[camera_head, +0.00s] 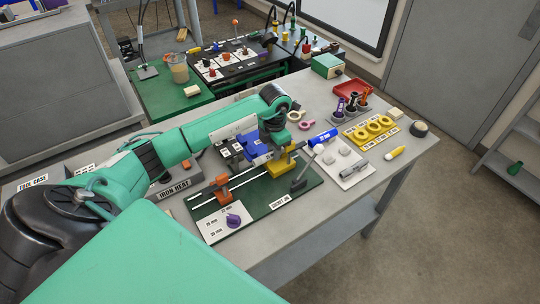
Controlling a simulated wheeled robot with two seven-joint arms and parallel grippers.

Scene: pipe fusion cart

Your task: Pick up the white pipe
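I cannot pick out the white pipe with certainty. Small pale pieces (345,150) lie on a white board (346,174) at the right of the bench, beside grey cylinders (358,168). My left gripper (279,138) points down at the end of the teal arm, over the back of the green jig board (262,209), near a blue block (257,146) and a yellow block (281,164). Its fingers are small and partly hidden, so its opening and any contact are unclear. My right gripper is out of view.
A blue cylinder (322,136) lies right of the jig. Yellow rings (373,127) sit on a yellow tray, and a red tray (350,88) stands behind. The bench's front right edge is close to the white board.

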